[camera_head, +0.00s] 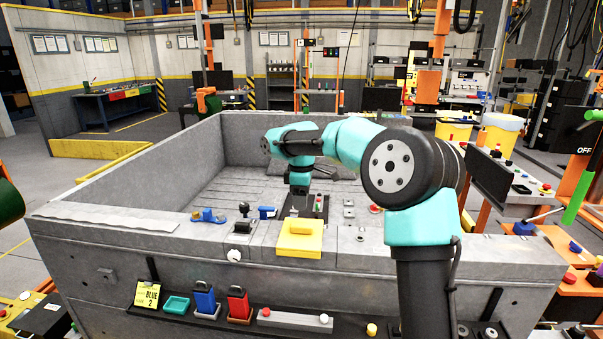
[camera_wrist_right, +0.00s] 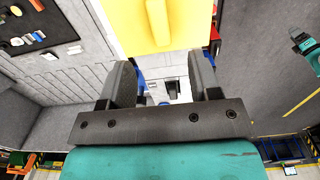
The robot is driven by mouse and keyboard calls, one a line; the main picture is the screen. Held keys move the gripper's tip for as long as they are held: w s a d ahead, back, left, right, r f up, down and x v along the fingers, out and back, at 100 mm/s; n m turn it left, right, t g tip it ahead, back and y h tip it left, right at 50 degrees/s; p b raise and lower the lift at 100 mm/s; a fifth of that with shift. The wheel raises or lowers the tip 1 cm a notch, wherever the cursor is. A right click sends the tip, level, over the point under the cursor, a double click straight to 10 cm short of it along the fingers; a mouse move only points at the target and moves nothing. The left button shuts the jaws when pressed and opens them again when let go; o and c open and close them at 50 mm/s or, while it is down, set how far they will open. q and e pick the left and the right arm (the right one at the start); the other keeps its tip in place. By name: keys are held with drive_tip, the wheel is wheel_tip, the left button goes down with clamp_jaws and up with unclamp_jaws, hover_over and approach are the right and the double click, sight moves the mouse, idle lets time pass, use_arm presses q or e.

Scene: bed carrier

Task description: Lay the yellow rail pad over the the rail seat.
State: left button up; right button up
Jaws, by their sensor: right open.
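The yellow rail pad (camera_head: 300,240) has a raised handle and lies over the front ledge of the grey bed carrier. It also shows at the top of the right wrist view (camera_wrist_right: 188,35). My right gripper (camera_wrist_right: 160,78) is open, with its two dark fingers apart and nothing between them. The pad is beyond the fingertips in that view. In the head view the right gripper (camera_head: 299,189) is small, behind the pad near a dark control panel. I cannot pick out the rail seat with certainty. My left gripper is not in view.
The bed carrier (camera_head: 100,215) has high grey walls around a slatted floor. A blue clamp (camera_head: 208,216) and a black knob (camera_head: 243,225) stand on the ledge left of the pad. Blue and red holders (camera_head: 238,303) hang on the lower front shelf.

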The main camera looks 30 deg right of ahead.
wheel_tip(320, 180, up, 8)
drive_tip(key=shift+r, duration=0.15)
idle(0.6)
